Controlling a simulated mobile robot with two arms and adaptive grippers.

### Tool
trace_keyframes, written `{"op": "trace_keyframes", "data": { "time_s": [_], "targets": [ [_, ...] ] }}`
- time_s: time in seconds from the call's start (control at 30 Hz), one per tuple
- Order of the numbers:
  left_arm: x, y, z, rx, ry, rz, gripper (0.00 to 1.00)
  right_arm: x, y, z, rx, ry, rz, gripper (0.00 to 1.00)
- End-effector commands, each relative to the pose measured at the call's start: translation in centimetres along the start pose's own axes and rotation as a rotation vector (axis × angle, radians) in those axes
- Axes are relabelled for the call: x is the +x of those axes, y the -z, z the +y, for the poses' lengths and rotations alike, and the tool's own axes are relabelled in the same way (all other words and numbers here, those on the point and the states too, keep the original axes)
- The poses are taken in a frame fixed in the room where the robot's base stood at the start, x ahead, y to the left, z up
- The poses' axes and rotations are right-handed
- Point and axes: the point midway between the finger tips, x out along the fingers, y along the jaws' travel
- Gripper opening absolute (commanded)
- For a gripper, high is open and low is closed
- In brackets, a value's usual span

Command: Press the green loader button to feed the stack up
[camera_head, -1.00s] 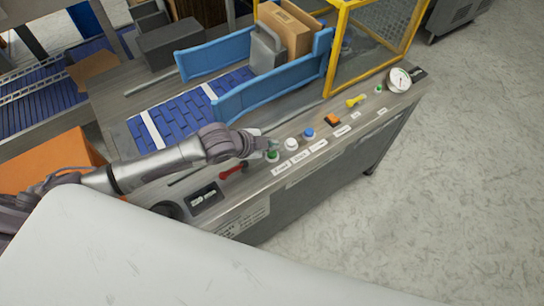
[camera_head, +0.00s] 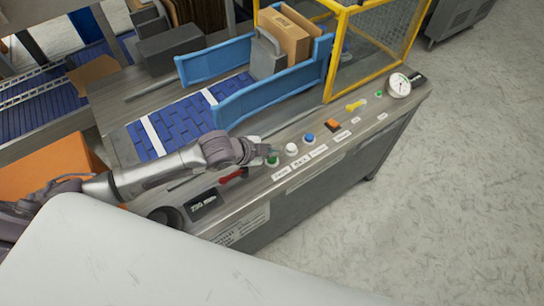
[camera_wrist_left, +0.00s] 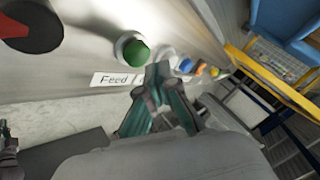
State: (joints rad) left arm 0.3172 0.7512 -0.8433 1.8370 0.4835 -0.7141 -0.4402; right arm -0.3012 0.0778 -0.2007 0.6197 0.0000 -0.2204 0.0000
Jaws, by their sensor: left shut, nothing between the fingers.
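The green button (camera_head: 272,161) sits at the near left end of a row of controls on the panel, above a label that reads "Feed" in the left wrist view. In that view the green button (camera_wrist_left: 137,52) has a pale collar and is uncovered. My left gripper (camera_head: 268,151) is shut and empty, with its fingertips close by the green button. In the left wrist view the fingertips (camera_wrist_left: 158,72) appear just right of and below the button. I cannot tell whether they touch it. My right gripper is not in view.
A white button (camera_head: 291,149), a blue button (camera_head: 309,139), an orange switch (camera_head: 333,125) and a yellow knob (camera_head: 355,106) continue the row. A red handle (camera_head: 232,175) lies left of the green button. A yellow guard frame (camera_head: 333,65) and blue rails (camera_head: 262,92) stand behind.

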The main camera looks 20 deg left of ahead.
Motion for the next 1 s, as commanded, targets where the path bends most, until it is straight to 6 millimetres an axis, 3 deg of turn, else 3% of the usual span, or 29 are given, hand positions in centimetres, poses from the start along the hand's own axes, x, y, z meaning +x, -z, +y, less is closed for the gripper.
{"op": "trace_keyframes", "data": {
  "time_s": [1.0],
  "targets": [
    [0.58,-0.42,0.44,0.000,0.000,0.000,0.00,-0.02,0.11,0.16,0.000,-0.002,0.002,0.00]
  ]
}}
